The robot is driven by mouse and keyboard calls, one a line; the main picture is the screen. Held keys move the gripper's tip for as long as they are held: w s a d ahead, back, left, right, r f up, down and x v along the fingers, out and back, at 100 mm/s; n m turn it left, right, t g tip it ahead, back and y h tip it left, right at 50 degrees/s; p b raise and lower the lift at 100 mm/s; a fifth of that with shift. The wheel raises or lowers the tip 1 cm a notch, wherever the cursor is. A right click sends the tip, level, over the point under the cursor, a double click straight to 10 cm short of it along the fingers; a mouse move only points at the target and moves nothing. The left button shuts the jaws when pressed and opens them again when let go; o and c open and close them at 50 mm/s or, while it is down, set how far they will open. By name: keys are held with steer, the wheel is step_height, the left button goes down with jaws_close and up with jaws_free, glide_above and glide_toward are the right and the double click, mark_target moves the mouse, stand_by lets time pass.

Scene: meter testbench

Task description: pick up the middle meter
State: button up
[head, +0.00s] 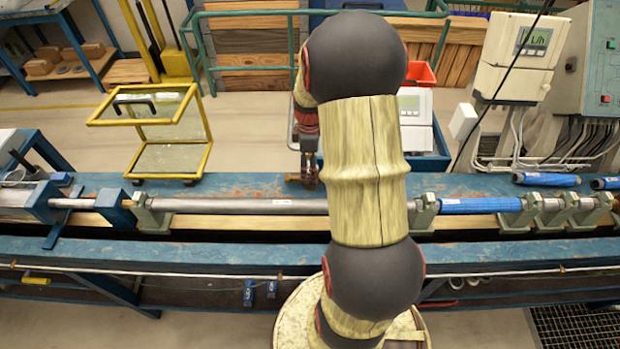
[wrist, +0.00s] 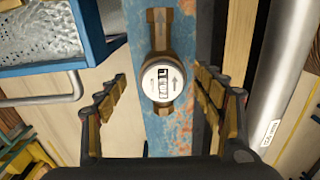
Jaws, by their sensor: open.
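A brass meter with a round white dial (wrist: 160,82) lies on the blue bench beam in the wrist view. My gripper (wrist: 158,90) is open and empty, with one finger on each side of the meter and a gap to each. In the head view, my gripper (head: 308,148) hangs over the blue bench, left of my arm. A small brass piece (head: 298,180) shows on the bench below it, probably one end of the meter. My arm hides the bench to the right of it. I see no other meter, so I cannot tell its place in a row.
A long grey pipe (head: 245,206) runs along the bench in front, and it shows at the right of the wrist view (wrist: 293,70). A blue pipe section (head: 480,205) continues to the right. A blue-rimmed tray (wrist: 95,45) lies left of the meter. A yellow cart (head: 165,118) stands behind the bench.

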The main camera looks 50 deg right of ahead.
step_height(320, 180, down, 5)
steer(key=shift+s+f+b, duration=0.1)
steer(key=shift+s+b, duration=0.05)
steer(key=shift+b, duration=0.4)
steer(key=c, duration=0.3)
jaws_close()
stand_by(0.4)
